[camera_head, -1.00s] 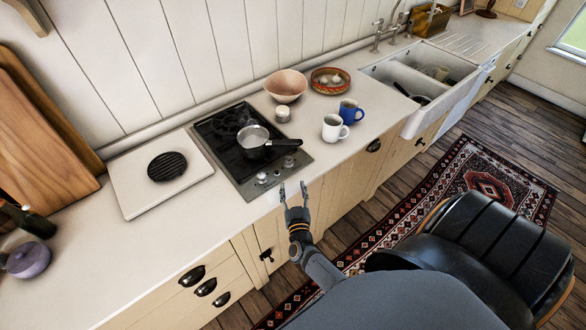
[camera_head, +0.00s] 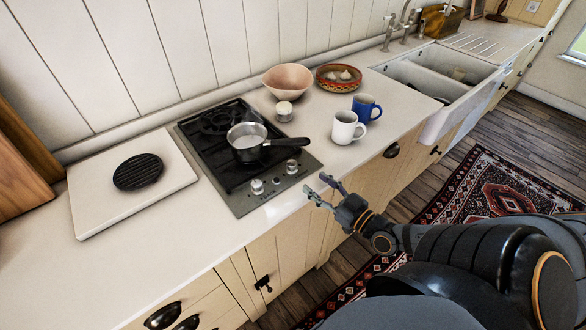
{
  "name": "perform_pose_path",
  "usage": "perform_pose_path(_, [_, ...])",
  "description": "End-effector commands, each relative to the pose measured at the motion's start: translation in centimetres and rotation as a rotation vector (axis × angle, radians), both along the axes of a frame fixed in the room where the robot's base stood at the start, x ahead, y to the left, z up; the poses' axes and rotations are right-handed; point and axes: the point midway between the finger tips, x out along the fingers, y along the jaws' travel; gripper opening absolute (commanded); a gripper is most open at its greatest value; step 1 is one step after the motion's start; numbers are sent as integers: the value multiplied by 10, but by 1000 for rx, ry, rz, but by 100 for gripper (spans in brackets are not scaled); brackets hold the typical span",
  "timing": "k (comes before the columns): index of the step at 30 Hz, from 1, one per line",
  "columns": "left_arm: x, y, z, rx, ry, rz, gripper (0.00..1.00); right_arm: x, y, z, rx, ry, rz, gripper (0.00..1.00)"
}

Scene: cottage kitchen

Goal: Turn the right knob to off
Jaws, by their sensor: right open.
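The hob (camera_head: 233,172) is set in the worktop, with two knobs on its front strip. The right knob (camera_head: 292,166) is at the right end of the strip, just below the pan's handle. The left knob (camera_head: 257,187) stands to its left. Their exact turn is too small to tell. A saucepan (camera_head: 247,142) with pale contents sits on the front burner, its black handle pointing right. My right gripper (camera_head: 317,188) is open and empty, just off the worktop's front edge, to the right of and below the right knob, apart from it. My left gripper does not show.
A white mug (camera_head: 346,128) and a blue mug (camera_head: 366,108) stand right of the hob. A small jar (camera_head: 284,111), a pink bowl (camera_head: 288,79) and a patterned bowl (camera_head: 338,77) stand behind. A white board (camera_head: 95,203) with a black trivet (camera_head: 138,171) lies left.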

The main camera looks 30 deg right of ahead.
Motion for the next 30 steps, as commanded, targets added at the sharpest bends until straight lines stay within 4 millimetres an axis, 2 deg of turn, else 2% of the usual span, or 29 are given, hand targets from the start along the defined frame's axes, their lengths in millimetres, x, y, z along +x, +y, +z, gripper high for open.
perform_pose_path(5, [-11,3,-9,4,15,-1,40,13,1,-1,-1,-5,-3,52])
perform_pose_path(11, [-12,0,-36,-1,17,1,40,55,7,-3,1,-12,-5,52])
perform_pose_path(15, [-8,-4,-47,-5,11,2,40,81,12,-1,2,-11,-5,52])
perform_pose_path(18, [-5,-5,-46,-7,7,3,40,93,12,1,-1,-6,-10,52])
perform_pose_path(22, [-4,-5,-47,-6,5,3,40,102,14,2,-2,-4,-5,52])
perform_pose_path(30, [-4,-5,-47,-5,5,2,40,104,15,2,-4,-4,-3,52])
